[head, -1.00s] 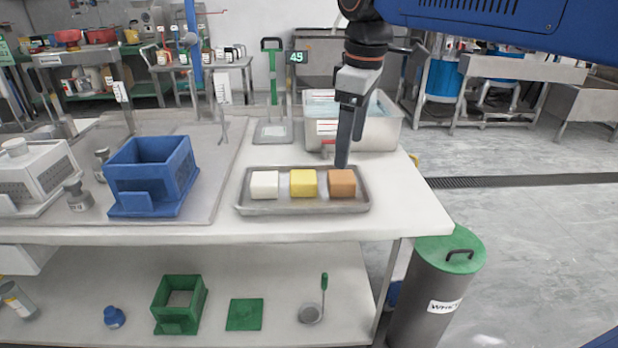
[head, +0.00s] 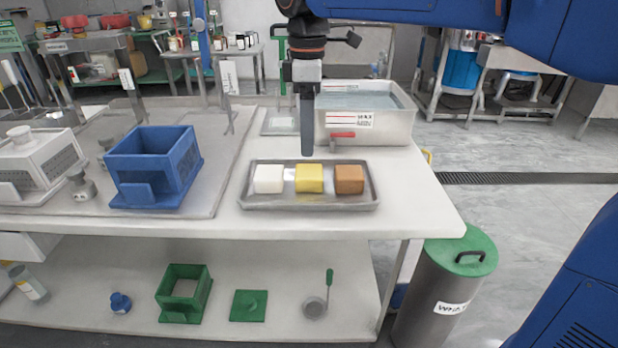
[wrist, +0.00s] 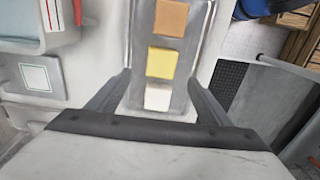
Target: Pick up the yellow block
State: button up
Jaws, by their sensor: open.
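The yellow block (head: 309,178) sits in the middle of a row on a grey metal tray (head: 310,206). A white block (head: 268,179) is on its left and a brown block (head: 348,179) on its right. My gripper (head: 307,150) points down above the tray's back edge, behind and apart from the yellow block. In the wrist view, my open fingers (wrist: 158,92) stand wide on either side of the tray, with nothing between them gripped. The yellow block (wrist: 162,63) shows ahead of the fingertips, between the white and brown blocks.
A blue open box (head: 150,168) stands left of the tray. A large bin (head: 366,118) with a red tap stands behind it. The table's front edge and right corner lie close to the tray. A lidded grey drum (head: 445,285) stands by the table's right end.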

aim_at(309, 170)
notch_tip(309, 170, down, 10)
jog(key=shift+s+d+f, duration=0.15)
dwell(0.5)
jog(key=c, duration=1.2)
